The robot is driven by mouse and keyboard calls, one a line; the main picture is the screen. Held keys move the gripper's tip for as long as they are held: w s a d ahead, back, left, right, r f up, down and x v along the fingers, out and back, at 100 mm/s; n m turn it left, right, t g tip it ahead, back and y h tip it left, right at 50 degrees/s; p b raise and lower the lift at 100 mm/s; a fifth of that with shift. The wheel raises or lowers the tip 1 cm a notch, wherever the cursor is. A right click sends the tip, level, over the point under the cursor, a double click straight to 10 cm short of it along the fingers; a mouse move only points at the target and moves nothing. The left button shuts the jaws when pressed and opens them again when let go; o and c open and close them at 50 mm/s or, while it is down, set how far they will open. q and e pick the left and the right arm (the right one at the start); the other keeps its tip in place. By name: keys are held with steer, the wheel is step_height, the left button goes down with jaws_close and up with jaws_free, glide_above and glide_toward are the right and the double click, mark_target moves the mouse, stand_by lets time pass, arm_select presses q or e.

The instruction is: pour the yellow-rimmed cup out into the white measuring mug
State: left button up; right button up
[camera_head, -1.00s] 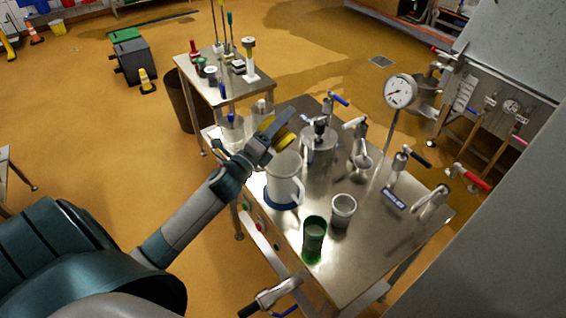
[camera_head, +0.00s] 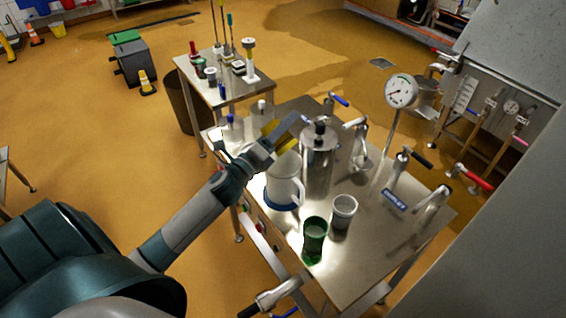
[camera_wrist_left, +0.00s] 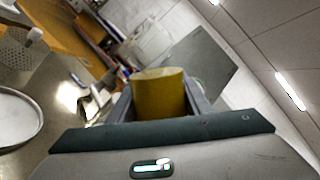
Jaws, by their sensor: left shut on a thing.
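My left gripper (camera_head: 284,137) is shut on the yellow-rimmed cup (camera_head: 270,134). Only part of the cup shows in the head view, beside and behind the fingers, and it looks tilted. In the left wrist view the cup's yellow side (camera_wrist_left: 160,93) sits between the two fingers. Its opening and contents are hidden from me. The white measuring mug (camera_head: 285,186) stands upright on the steel table (camera_head: 373,247), with a blue base and its handle to the right. The gripper and cup are just above the mug and partly cover its top. My right gripper is not in view.
A steel canister (camera_head: 318,160) stands close right of the mug. A green cup (camera_head: 314,237) and a grey-white cup (camera_head: 343,211) stand in front. A dial gauge (camera_head: 400,91) and several taps line the back right. A side table (camera_head: 232,92) holds small items.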

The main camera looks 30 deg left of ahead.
arm_select(q)
steer(key=shift+d+r+m, duration=0.15)
steer(key=shift+d+m, duration=0.25)
steer(key=shift+m, duration=0.5)
stand_by(0.8)
steer(key=n, duration=0.1)
steer(key=a+n, duration=0.1)
steer(key=a+n+p, duration=0.1)
steer(key=n, duration=0.1)
steer(key=shift+r+y, duration=0.3)
steer(key=shift+y, duration=0.1)
steer(key=shift+w, duration=0.1)
steer(key=shift+n, duration=0.3)
